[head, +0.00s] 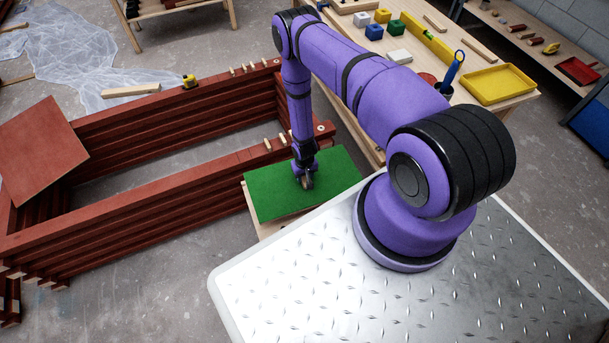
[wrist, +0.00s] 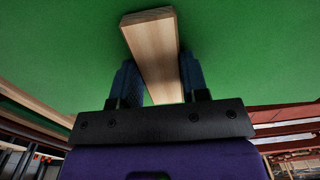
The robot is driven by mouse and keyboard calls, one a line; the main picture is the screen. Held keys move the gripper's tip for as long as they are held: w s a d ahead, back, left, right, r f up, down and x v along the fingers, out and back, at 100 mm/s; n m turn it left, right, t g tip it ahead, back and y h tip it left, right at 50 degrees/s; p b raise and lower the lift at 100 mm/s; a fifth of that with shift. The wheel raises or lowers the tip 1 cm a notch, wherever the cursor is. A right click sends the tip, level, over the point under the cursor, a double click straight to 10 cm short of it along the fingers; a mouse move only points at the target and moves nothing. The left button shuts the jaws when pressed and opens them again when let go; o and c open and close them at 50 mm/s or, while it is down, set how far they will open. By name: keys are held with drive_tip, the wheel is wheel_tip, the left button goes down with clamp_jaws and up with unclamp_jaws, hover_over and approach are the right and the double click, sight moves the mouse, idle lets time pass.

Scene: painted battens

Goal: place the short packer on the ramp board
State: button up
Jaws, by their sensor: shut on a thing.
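The packer, a pale wooden block (wrist: 152,50), is between the fingers of my gripper (wrist: 163,82). The gripper is shut on it. In the head view my gripper (head: 306,181) is over the green board (head: 265,197), and only a little of the packer shows there. The green board also fills much of the wrist view (wrist: 240,60). I cannot tell whether the packer touches it. A flat red-brown board (head: 40,145), which looks like the ramp board, lies sloping across the left end of the red batten frame, well left of my gripper. Its upper face is bare.
The red batten stacks (head: 150,190) form long walls between the green board and the sloping board. A workbench with a yellow tray (head: 497,84) stands behind my arm.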

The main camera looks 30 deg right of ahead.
drive_tip(key=shift+f, duration=0.1)
drive_tip(key=o, duration=0.9)
wheel_tip(320, 180, up, 12)
idle(0.3)
